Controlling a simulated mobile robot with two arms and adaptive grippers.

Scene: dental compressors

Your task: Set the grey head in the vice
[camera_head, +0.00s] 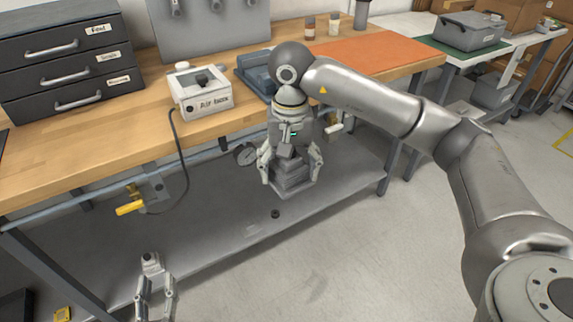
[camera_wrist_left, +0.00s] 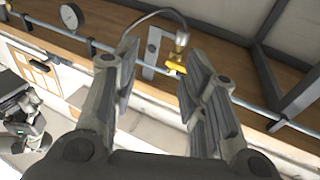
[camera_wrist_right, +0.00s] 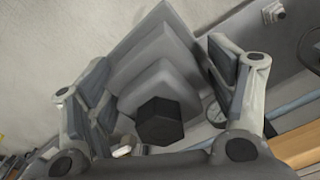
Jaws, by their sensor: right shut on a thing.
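The grey head (camera_head: 291,172), a stepped block with a dark hexagonal boss (camera_wrist_right: 160,121), is held between the fingers of my right gripper (camera_head: 291,168). It hangs in front of the bench edge, above the lower shelf. In the right wrist view the stepped block (camera_wrist_right: 158,70) fills the space between the fingers (camera_wrist_right: 165,85). The blue-grey vice (camera_head: 254,72) stands on the bench behind my right wrist, which hides part of it. My left gripper (camera_head: 155,300) is low at the bottom left, empty, its fingers (camera_wrist_left: 165,75) apart.
A dark drawer unit (camera_head: 65,62) is at the back left. An orange mat (camera_head: 366,52) lies to the right. A yellow-handled valve (camera_head: 131,208) and a gauge (camera_head: 246,154) are below the bench edge.

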